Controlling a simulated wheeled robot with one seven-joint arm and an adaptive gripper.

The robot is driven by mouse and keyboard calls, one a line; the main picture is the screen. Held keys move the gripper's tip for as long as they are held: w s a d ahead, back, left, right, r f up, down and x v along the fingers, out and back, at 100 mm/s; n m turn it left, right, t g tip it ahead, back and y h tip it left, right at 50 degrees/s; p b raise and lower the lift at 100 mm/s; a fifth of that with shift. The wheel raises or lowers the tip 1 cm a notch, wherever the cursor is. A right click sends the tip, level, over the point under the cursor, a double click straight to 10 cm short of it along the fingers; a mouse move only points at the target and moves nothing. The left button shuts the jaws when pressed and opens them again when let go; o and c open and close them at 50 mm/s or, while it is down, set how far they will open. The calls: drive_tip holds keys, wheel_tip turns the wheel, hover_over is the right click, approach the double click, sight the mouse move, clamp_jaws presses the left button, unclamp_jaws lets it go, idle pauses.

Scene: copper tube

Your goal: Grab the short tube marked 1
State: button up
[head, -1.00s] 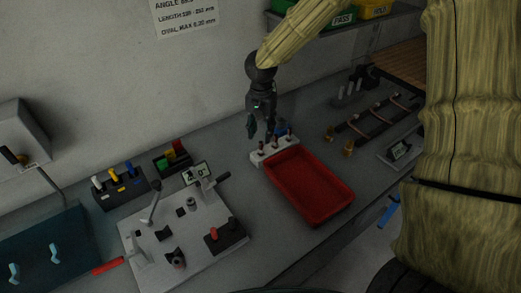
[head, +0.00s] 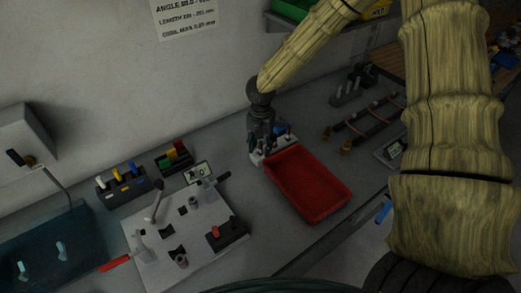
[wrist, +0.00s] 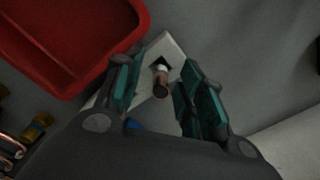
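A white holder block (wrist: 168,46) stands on the bench beside the red tray. A short copper-coloured tube (wrist: 161,80) stands in a dark square socket at the block's end in the wrist view. No number can be read on it. My gripper (wrist: 160,74) is open, with one teal-padded finger on each side of this tube and a gap to each. In the head view my gripper (head: 261,148) is low over the left end of the block and hides that part. Another short tube (head: 288,133) shows at the block's right end.
The red tray (head: 309,185) lies close in front of the block. A blue thing (head: 280,130) is just behind it. Long tubes on a dark rack (head: 368,119) lie to the right. A bending fixture on a pale plate (head: 185,240) is at left front.

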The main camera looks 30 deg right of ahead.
drive_tip(key=shift+c, duration=0.3)
clamp_jaws()
drive_tip(key=shift+r, duration=0.1)
